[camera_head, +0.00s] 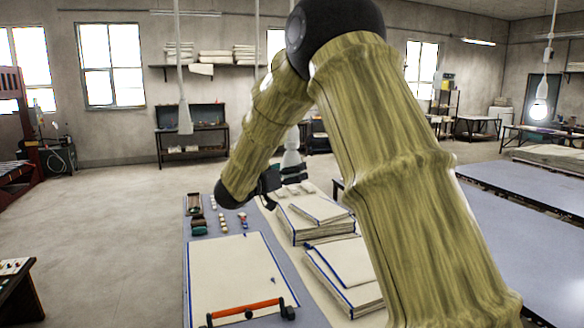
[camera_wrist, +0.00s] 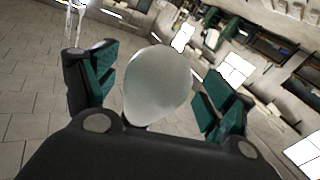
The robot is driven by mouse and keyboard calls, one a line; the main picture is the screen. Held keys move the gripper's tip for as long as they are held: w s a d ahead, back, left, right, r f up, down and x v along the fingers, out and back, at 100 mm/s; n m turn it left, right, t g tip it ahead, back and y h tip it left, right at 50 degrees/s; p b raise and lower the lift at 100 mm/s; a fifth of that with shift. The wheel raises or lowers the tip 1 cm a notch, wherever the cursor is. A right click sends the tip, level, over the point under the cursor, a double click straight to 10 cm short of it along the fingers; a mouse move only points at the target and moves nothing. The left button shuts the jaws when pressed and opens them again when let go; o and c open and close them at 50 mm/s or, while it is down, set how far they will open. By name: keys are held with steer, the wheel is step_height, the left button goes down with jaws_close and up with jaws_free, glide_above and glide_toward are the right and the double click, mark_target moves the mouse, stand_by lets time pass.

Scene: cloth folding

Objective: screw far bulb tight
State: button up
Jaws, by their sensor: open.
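A pale, unlit bulb (camera_wrist: 157,82) stands large between the two finger pads in the wrist view. My gripper (camera_wrist: 160,92) is open, with a teal pad on each side of the bulb; gaps show on both sides. In the head view my gripper (camera_head: 272,182) is small and dark, beside a white hanging lamp fitting (camera_head: 291,145). My arm hides part of that fitting's cord. Whether the bulb touches its socket cannot be told. A lit bulb (camera_head: 538,111) hangs at the far right of the head view.
Another white fitting (camera_head: 184,120) hangs on a cord at left. Below, a table (camera_head: 225,240) bears folded cloth stacks (camera_head: 320,220), a cloth with an orange-handled tool (camera_head: 245,312) and small items. Blue-topped tables (camera_head: 500,225) stand at right.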

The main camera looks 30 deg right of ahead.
steer(key=shift+x, duration=0.8)
steer(key=shift+s, duration=0.1)
steer(key=shift+c, duration=0.2)
steer(key=c, duration=0.9)
steer(key=shift+c, duration=0.2)
